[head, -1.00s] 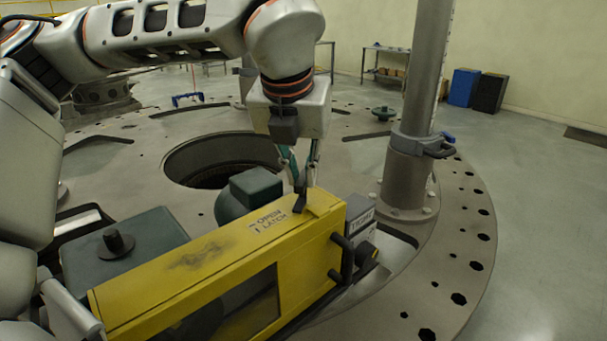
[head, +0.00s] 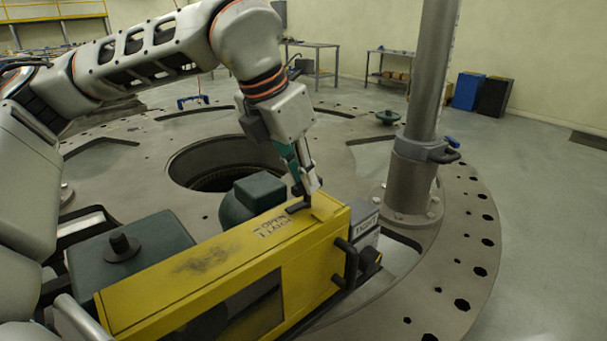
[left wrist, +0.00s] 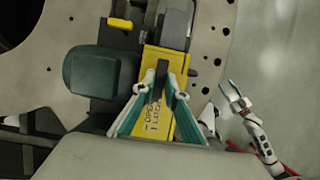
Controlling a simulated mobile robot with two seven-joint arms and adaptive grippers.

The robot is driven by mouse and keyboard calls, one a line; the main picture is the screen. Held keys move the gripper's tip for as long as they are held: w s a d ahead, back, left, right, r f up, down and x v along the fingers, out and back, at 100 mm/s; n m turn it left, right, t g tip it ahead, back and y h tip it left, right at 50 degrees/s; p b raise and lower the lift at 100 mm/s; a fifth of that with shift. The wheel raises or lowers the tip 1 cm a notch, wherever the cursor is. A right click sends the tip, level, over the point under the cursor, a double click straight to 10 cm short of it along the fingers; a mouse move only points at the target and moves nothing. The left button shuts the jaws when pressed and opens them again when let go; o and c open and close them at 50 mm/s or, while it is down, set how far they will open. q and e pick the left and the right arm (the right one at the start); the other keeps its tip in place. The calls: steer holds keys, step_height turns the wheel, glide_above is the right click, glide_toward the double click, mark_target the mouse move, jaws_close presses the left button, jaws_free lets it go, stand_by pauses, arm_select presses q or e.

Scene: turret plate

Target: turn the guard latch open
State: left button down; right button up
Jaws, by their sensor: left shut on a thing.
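The yellow guard (head: 150,298) lies in front of me, with an "OPEN LATCH" label on its top. The guard latch (head: 297,208) is a small dark lever on the guard's top near its right end. My left gripper (head: 305,190) comes down on it from above, tilted, and is shut on it. In the left wrist view the dark latch (left wrist: 158,82) lies between the two fingertips, which partly hide it. My right gripper (left wrist: 232,92) shows small at the right of the left wrist view; its jaws are too small to read.
A dark green block (head: 140,250) with a black knob stands left of the guard, and a rounded green housing (head: 238,203) behind it. A black handle (head: 349,262) sits on the guard's right end. A thick grey post (head: 410,180) rises to the right. A round opening (head: 200,165) lies behind.

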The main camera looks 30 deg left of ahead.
arm_select(q)
steer(key=shift+r, duration=0.1)
stand_by(0.3)
steer(key=c, duration=2)
jaws_free()
steer(key=shift+c, duration=0.2)
steer(key=v, duration=1.2)
